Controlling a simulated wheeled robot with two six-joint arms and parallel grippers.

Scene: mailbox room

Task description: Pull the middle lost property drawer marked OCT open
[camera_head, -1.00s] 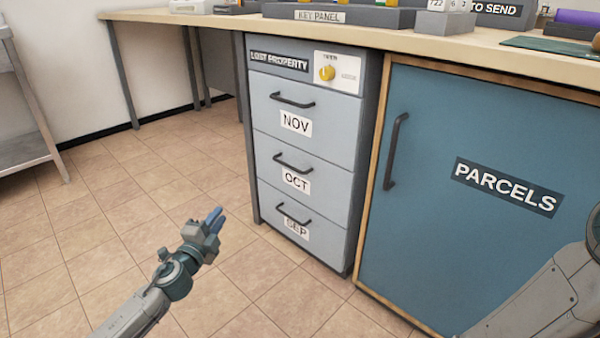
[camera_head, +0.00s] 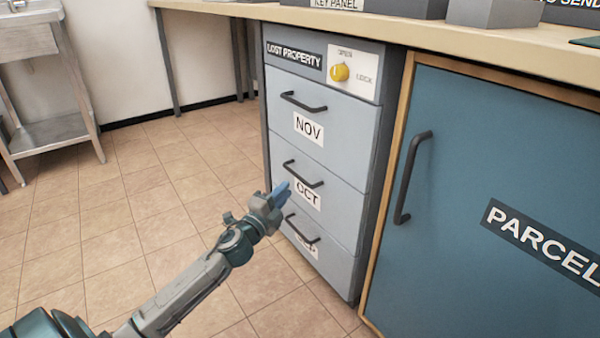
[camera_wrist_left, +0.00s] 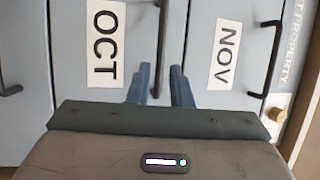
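The middle drawer marked OCT (camera_head: 333,199) is shut, flush with the drawers above and below. Its dark bar handle (camera_head: 304,175) is clear in the head view; the OCT label is partly covered by my left fingers. My left gripper (camera_head: 282,188) is in front of the drawer, near the handle's left end. In the left wrist view, its two blue fingers (camera_wrist_left: 160,85) are apart, with the OCT handle (camera_wrist_left: 163,45) showing between them. I cannot tell whether they touch it. The OCT label (camera_wrist_left: 104,44) is beside them. My right gripper is not in view.
The NOV drawer (camera_head: 350,135) above and the SEP drawer (camera_head: 335,262) below are shut. A yellow knob (camera_head: 340,72) sits between OPEN and LOCK markings. The blue PARCELS door (camera_head: 480,130) is to the right. Tiled floor (camera_head: 130,210) is clear on the left.

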